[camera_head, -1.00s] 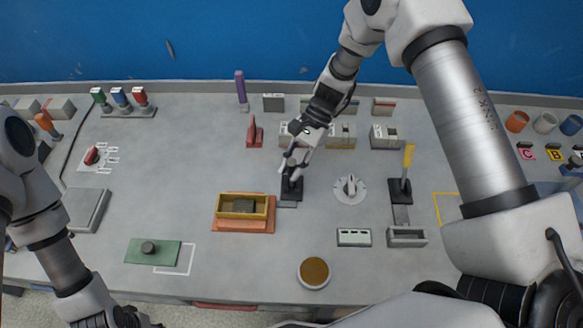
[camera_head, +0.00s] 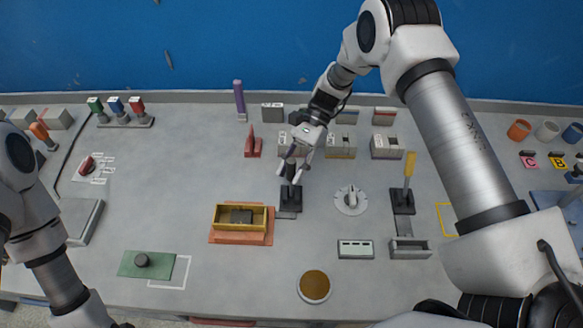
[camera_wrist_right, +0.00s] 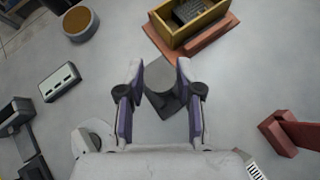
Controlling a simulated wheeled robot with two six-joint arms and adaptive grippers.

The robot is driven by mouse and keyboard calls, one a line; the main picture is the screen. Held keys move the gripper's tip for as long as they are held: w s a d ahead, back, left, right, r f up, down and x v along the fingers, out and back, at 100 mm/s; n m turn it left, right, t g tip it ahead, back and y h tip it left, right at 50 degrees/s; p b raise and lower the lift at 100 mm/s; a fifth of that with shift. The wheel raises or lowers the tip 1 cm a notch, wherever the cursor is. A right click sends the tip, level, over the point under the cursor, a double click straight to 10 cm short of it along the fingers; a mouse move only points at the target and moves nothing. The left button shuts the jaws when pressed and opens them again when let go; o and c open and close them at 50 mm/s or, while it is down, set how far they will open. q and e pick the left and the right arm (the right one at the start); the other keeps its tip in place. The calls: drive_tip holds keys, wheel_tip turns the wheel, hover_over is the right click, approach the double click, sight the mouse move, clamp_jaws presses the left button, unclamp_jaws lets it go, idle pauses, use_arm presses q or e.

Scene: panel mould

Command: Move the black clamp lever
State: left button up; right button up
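The black clamp lever (camera_head: 291,201) stands on its dark base in the middle of the table, right of the yellow tray. My right gripper (camera_head: 290,177) is just above it, with its fingers pointing down around the upper part of the lever. In the right wrist view the gripper (camera_wrist_right: 159,68) is open, with a clear gap between its two fingers. The clamp's dark base (camera_wrist_right: 160,102) shows between and below them there. Whether a finger touches the lever cannot be told. My left arm comes in at the left, its gripper out of the picture.
A yellow tray (camera_head: 227,222) on an orange plate stands close left of the clamp. A round dial (camera_head: 351,200) and a yellow-handled clamp (camera_head: 408,180) stand to the right. A red bracket (camera_head: 253,142) and grey blocks are behind.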

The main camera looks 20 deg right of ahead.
drive_tip(key=shift+w, duration=0.2)
drive_tip(key=shift+d+r, duration=0.1)
drive_tip(key=shift+w+d+r, duration=0.2)
drive_tip(key=shift+r, duration=0.05)
drive_tip(key=v, duration=1.1)
